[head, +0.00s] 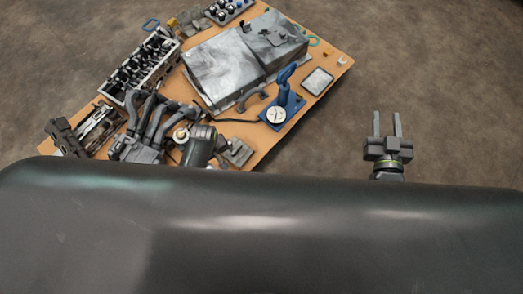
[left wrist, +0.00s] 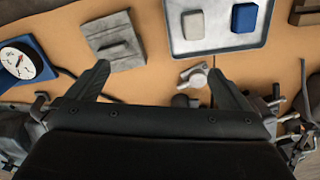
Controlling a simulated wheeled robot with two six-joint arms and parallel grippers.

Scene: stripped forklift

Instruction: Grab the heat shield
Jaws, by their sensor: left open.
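A large grey sheet-metal piece (head: 225,68) with folded faces lies on the wooden table in the head view. It may be the heat shield, but I cannot tell for sure. My left gripper (left wrist: 160,70) shows in the left wrist view with its two dark fingers wide apart and nothing between them. It is over the tabletop, and the grey sheet-metal piece is not recognisable in that view. My right gripper (head: 386,120) is open and empty over the floor, to the right of the table.
The table (head: 333,68) also bears a cylinder head (head: 140,68), pipes (head: 150,125) and a blue gauge stand (head: 283,105). The left wrist view shows a grey block (left wrist: 113,40) and a tray (left wrist: 215,47) with small blocks. Floor right of the table is clear.

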